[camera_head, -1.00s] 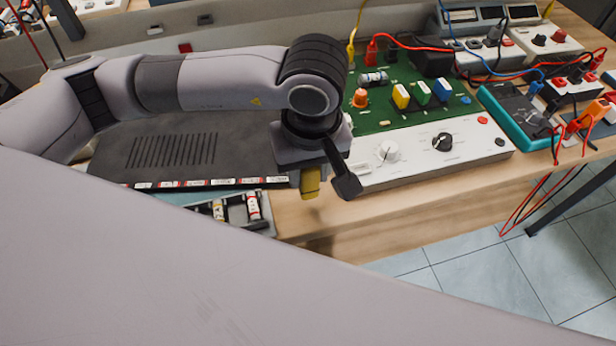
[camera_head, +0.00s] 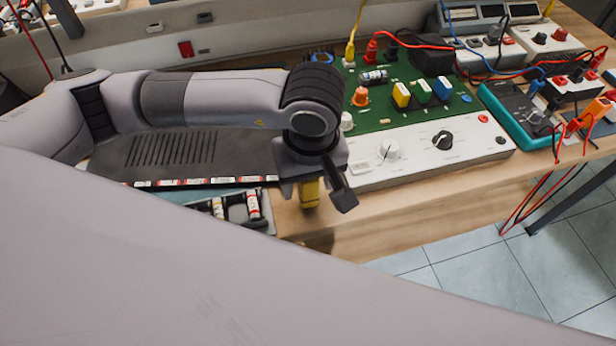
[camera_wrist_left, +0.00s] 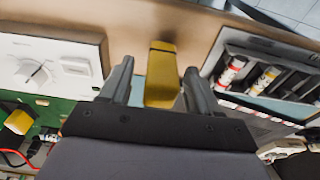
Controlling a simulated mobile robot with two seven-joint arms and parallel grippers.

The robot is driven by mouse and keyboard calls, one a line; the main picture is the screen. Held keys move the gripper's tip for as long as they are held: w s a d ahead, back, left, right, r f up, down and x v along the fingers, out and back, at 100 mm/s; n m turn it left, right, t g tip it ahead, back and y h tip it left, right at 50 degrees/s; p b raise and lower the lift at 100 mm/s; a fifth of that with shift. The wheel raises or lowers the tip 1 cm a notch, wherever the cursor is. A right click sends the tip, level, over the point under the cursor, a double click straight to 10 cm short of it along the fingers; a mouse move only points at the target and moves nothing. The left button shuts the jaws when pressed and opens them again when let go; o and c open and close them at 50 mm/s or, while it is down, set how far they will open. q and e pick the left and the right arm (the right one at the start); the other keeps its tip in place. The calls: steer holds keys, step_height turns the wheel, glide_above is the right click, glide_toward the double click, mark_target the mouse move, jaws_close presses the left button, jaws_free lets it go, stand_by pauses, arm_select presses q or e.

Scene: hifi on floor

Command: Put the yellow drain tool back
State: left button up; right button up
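The yellow drain tool (camera_head: 309,193) shows below my left gripper, over the strip of wooden bench between the dark grey unit and the white control panel. In the left wrist view the yellow tool (camera_wrist_left: 161,75) lies between the two fingers. My left gripper (camera_wrist_left: 159,66) appears open around it, with a clear gap on the panel side and a narrower one on the tray side. In the head view the left gripper (camera_head: 313,190) points down, and its wrist hides the tool's upper part. Whether the tool touches the bench is unclear. My right gripper is not in view.
A tray (camera_head: 268,226) with small cylinders sits close to the left of the gripper. The white panel (camera_head: 430,155) with knobs and the green board (camera_head: 385,118) stand to the right. A teal meter (camera_head: 515,112) and loose cables lie farther right. The bench's front edge is near.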

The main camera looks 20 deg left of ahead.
arm_select(q)
steer(key=shift+r, duration=0.1)
steer(key=shift+r+p, duration=0.2)
steer(key=shift+p, duration=0.15)
steer(key=r, duration=0.4)
steer(key=s+r+b, duration=0.1)
steer(key=r, duration=0.6)
steer(key=shift+s+d+r, duration=0.15)
steer(key=shift+d+r, duration=0.15)
steer(key=shift+d, duration=0.1)
